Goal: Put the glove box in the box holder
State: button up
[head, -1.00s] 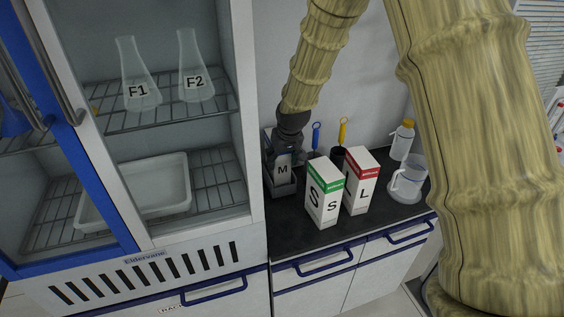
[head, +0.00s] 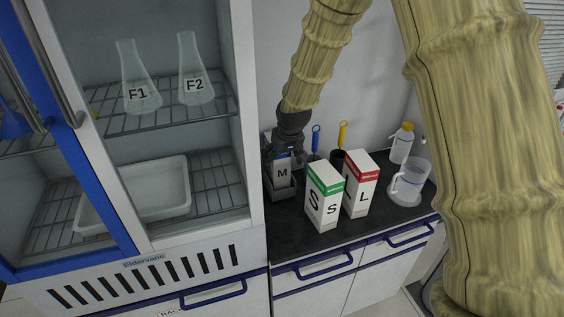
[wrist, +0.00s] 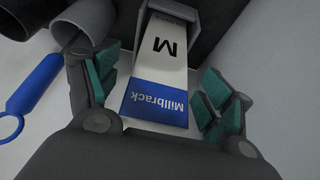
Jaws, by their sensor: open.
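The glove box marked M (head: 282,174), white with a blue band, stands in the dark grey box holder (head: 283,191) on the black counter beside the cabinet. In the wrist view the box (wrist: 158,85) shows its blue "Millbrack" end between the fingers, with the holder's grey wall (wrist: 212,12) around its far end. My gripper (head: 284,155) is at the top of the box. In the wrist view my gripper's (wrist: 158,88) green-padded fingers are spread on both sides of the box, with gaps showing. How deep the box sits is hard to tell.
A green-banded S box (head: 324,196) and a red-banded L box (head: 361,184) stand just right of the holder. Behind are blue (head: 316,138) and yellow (head: 342,134) handled tools. A clear jug (head: 410,182) and a yellow-capped bottle (head: 402,143) stand further right.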

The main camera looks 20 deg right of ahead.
jog(key=b+v, duration=0.2)
jog(key=v, duration=0.8)
jog(key=shift+s+r, duration=0.2)
